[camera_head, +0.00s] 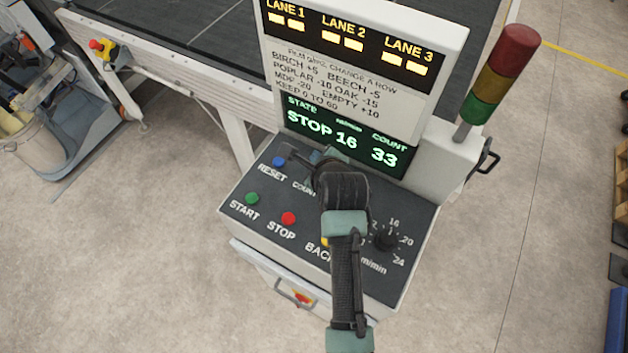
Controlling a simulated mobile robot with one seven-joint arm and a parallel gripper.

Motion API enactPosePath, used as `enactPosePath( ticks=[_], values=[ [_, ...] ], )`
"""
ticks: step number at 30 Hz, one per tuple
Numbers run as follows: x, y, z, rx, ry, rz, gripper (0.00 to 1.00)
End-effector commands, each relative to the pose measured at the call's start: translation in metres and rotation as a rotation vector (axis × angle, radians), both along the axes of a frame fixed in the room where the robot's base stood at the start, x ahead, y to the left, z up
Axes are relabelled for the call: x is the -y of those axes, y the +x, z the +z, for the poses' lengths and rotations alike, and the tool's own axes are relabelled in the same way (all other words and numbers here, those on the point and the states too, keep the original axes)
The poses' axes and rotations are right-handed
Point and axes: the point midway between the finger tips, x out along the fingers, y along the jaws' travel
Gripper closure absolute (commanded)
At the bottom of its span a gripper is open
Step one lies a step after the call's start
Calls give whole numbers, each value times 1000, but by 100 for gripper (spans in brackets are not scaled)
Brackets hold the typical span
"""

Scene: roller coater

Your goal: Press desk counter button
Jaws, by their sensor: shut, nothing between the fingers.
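The control desk (262,222) has a dark sloped panel with labelled buttons. A partly covered label starting "COUN" (303,187) lies right of RESET. The button that goes with this label is hidden behind my gripper (292,154). My gripper is shut and empty, low over the upper part of the panel, below the display. I cannot tell whether it touches the panel. The display (345,142) reads STOP, 16 and COUNT 33.
A blue RESET button (278,161), green START button (252,198) and red STOP button (288,218) are nearby. A speed dial (385,238) sits right. A signal tower (500,75) rises at the back right.

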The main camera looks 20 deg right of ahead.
Motion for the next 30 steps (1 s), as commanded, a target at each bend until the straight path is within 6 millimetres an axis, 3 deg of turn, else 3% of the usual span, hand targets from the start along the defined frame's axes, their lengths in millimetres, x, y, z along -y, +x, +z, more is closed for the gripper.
enactPosePath(
  ticks=[1, 3, 12, 30],
  values=[
    [0, 0, -14, 0, 0, 0, 100],
    [0, 0, -23, 1, -1, -1, 100],
    [0, 0, -57, -1, 1, 1, 100],
    [0, 0, -62, 0, 0, 0, 100]
  ],
)
